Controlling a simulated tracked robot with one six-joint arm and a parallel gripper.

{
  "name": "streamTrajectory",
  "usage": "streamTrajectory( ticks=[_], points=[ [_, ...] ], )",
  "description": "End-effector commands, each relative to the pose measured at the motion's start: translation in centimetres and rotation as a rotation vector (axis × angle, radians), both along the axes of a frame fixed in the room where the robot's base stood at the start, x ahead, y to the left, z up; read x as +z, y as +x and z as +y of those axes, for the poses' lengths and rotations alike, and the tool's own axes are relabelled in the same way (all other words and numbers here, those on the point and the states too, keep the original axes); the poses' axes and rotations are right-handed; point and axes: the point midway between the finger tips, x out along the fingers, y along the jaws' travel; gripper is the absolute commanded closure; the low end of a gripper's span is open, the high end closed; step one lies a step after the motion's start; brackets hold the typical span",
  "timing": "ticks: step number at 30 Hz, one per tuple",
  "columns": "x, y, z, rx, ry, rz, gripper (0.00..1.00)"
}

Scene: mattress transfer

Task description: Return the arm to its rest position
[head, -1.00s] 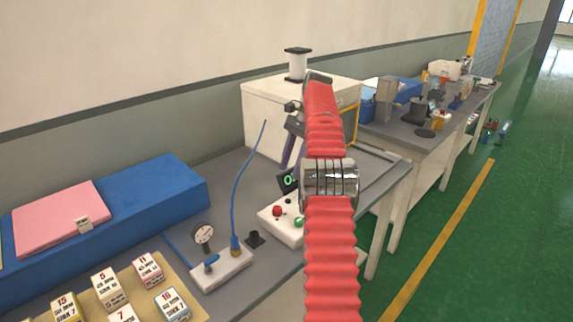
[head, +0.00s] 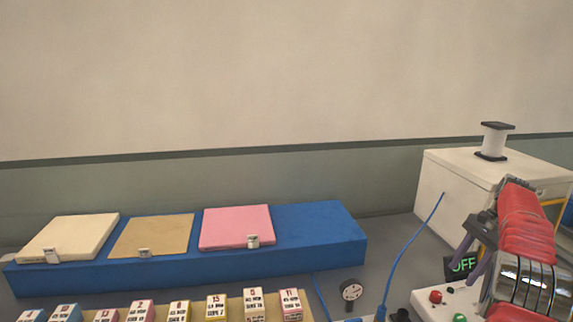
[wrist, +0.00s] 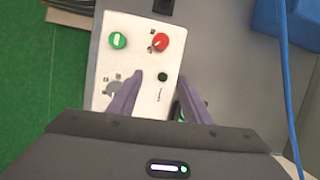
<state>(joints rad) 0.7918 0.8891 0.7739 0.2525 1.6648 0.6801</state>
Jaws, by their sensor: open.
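My red-sleeved arm (head: 525,225) stands at the right edge of the head view, partly cut off. My gripper (head: 470,258) hangs from it, pointing down, with its purple fingers above the control box (head: 447,304). In the wrist view my gripper (wrist: 162,77) has its two fingers apart, with nothing between them but the view of the white box (wrist: 148,92) below. That box carries a green knob (wrist: 118,40), a red knob (wrist: 161,42) and a small dark button. I cannot tell whether the fingers touch the box.
A blue block (head: 310,235) bears three flat pads. Several labelled small boxes (head: 216,306) line the front.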

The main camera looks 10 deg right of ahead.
Motion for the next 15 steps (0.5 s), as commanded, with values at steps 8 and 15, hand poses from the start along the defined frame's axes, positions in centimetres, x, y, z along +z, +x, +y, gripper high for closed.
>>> streamTrajectory(
  ticks=[8, 15],
  points=[
    [-0.3, -0.7, 3.4, 0.176, -0.074, -0.043, 0.56],
    [0.9, -1.5, 8.0, 0.345, -0.148, -0.085, 0.56]
  ],
)
